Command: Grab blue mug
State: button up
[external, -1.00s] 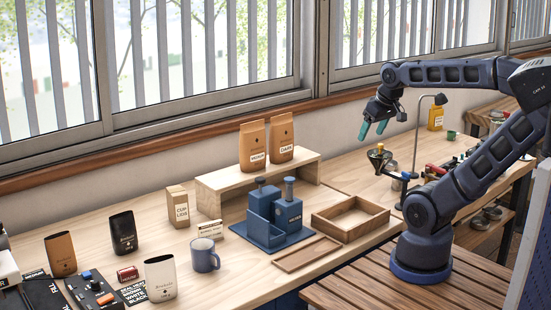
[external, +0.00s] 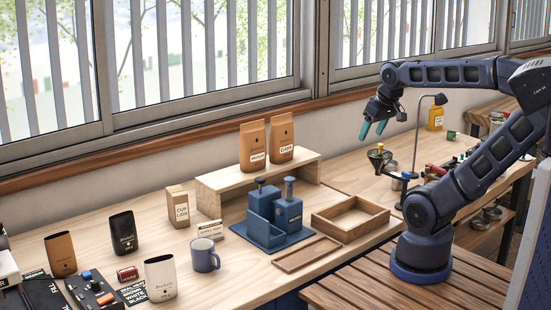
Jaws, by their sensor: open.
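The blue mug (external: 206,256) stands upright on the wooden bench, near the front edge, left of the middle of the external view. Its handle is on the right side. My gripper (external: 373,130) is high above the right part of the bench, well to the right of the mug and apart from it. Its teal fingers point down, are open and hold nothing.
A blue tray with blue containers (external: 272,216) stands right of the mug. A wooden riser (external: 232,184) carries two brown bags.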

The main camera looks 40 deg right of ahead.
jog(key=w+a+n+g, duration=0.1)
jog(key=w+a+n, duration=0.4)
jog(key=w+a, duration=0.45)
jog(key=n+g, duration=0.3)
jog(key=n, duration=0.9)
send_over(214, 253)
notch_tip(214, 253, down, 22)
jog(key=shift+s+r, duration=0.1)
jog(key=shift+s+a+f+n, duration=0.1)
jog(key=shift+f+n, duration=0.2)
jog(key=shift+f, duration=0.05)
notch_tip(214, 253, down, 5)
jog(key=shift+r, duration=0.1)
jog(key=shift+w+d+f, duration=0.1)
jog(key=shift+d+f, duration=0.05)
jog(key=shift+f, duration=1.25)
jog(key=shift+w+d+f, duration=0.1)
jog(key=shift+f, duration=1.25)
